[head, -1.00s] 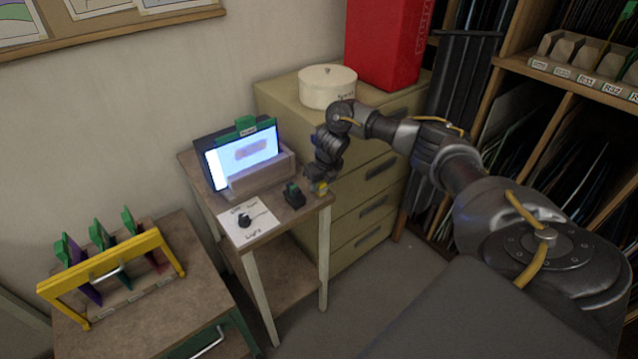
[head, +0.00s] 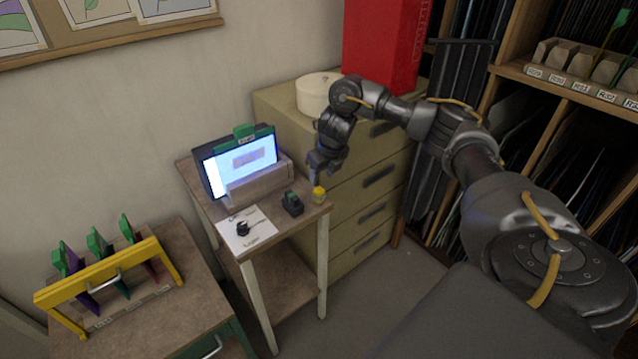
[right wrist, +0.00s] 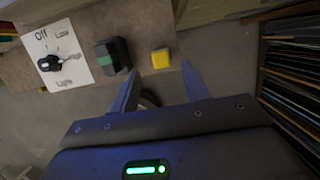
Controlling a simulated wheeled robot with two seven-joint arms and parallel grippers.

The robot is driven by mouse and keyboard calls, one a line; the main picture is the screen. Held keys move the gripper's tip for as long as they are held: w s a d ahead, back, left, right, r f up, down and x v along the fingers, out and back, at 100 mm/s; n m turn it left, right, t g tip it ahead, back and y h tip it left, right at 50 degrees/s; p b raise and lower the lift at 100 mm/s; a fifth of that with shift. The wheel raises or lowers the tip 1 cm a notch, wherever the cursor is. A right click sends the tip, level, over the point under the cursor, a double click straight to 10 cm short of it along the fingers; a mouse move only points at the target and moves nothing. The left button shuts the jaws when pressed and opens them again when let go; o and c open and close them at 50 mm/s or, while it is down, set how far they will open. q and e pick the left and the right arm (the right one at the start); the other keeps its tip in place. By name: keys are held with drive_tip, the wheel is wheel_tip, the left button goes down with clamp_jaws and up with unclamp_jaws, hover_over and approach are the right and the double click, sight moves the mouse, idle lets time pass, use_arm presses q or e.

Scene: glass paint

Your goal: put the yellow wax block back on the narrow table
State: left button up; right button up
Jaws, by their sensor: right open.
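The yellow wax block (head: 319,194) sits on the narrow table (head: 270,207) at its right front corner. It also shows in the right wrist view (right wrist: 160,62), near the table's edge and just beyond the fingertips. My right gripper (head: 317,177) is open, with its fingers pointing down above the block in the head view. In the right wrist view the two spread fingers (right wrist: 158,66) have a gap between them and hold nothing. My left gripper is not in view.
A black and green object (head: 292,203) stands beside the block, left of it. A card with a black knob (head: 243,228) and a lit screen (head: 240,163) are also on the table. A drawer cabinet (head: 345,200) stands behind it. A rack with green-topped sheets (head: 110,275) is at lower left.

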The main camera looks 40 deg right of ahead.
drive_tip(key=v, duration=0.3)
idle(0.6)
